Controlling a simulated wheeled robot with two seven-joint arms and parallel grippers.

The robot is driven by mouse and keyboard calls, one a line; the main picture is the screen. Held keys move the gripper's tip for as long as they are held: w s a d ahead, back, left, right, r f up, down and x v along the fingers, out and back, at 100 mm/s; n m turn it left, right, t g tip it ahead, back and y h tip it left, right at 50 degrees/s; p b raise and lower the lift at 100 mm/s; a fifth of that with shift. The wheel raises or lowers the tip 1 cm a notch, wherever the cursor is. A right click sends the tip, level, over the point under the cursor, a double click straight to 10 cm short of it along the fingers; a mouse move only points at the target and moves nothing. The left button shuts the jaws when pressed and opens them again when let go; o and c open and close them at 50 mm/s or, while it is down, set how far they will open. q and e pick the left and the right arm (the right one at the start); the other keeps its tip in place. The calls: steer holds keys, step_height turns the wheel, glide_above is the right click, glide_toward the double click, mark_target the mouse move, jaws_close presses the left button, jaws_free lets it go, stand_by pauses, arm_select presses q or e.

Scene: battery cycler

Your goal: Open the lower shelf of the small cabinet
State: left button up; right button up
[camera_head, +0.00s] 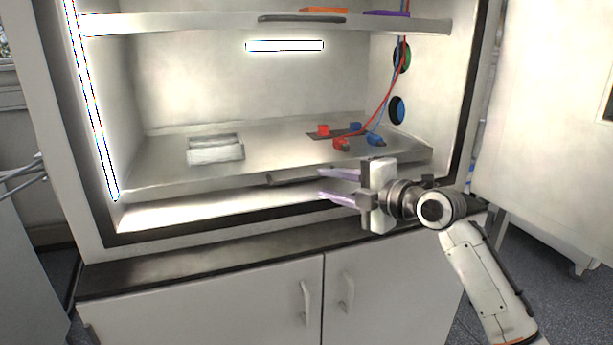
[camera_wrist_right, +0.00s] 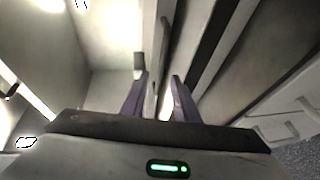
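The cabinet (camera_head: 99,215) stands open with its inside lit. Its lower shelf (camera_head: 270,145) is a metal tray with a dark handle (camera_head: 285,179) on its front edge. My right gripper (camera_head: 338,186) is in front of this edge, at the handle's right end, with its purple fingers pointing left. The fingers are apart, one above the other. In the right wrist view the fingers (camera_wrist_right: 160,100) are spread, with the shelf's front edge and handle running ahead between them. Contact with the handle cannot be told. My left gripper is not in view.
The lower shelf bears a grey block (camera_head: 215,151) and red and blue clips (camera_head: 341,143) with cables. The upper shelf (camera_head: 200,25) is above. A dark ledge (camera_head: 190,262) and lower doors (camera_head: 220,310) are below. An open door (camera_head: 550,130) stands at the right.

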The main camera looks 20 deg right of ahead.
mark_target(309, 180)
steer(key=x, duration=0.7)
steer(key=shift+w+a+f+p, duration=0.1)
steer(key=shift+w+p, duration=0.1)
steer(key=shift+p, duration=0.2)
steer(key=shift+c, duration=0.5)
jaws_close()
